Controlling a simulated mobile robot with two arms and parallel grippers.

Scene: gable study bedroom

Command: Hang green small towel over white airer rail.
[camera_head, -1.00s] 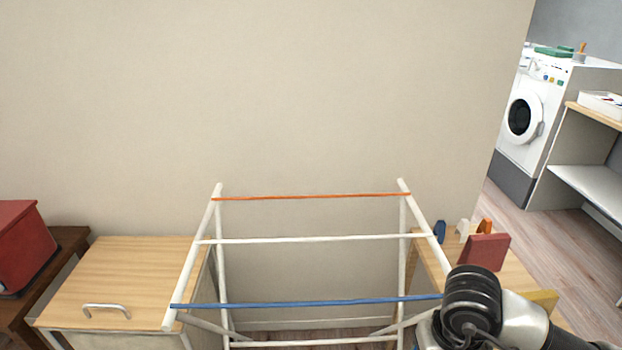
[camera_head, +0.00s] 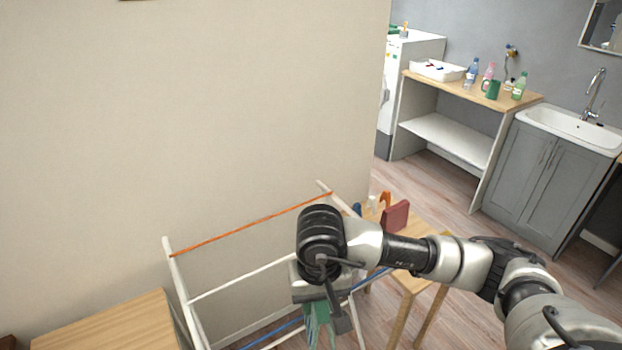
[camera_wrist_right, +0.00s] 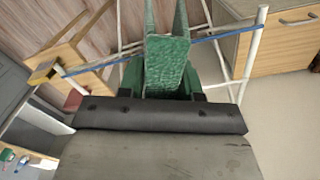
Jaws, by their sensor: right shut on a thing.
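The green small towel (camera_head: 318,326) hangs from my right gripper (camera_head: 324,297), which is shut on it. In the right wrist view the towel (camera_wrist_right: 168,66) sits between the fingers and crosses in front of the blue rail (camera_wrist_right: 105,64). The airer has an orange rail (camera_head: 250,224) at the back, a white rail (camera_head: 243,279) in the middle and a blue rail (camera_head: 277,332) at the front. In the head view my gripper and wrist cover the right part of the white rail. I cannot tell whether the towel touches a rail. My left gripper is out of view.
A wooden-topped cabinet (camera_head: 110,325) stands left of the airer. The wall is close behind. Open floor lies towards the sink cabinet (camera_head: 540,180).

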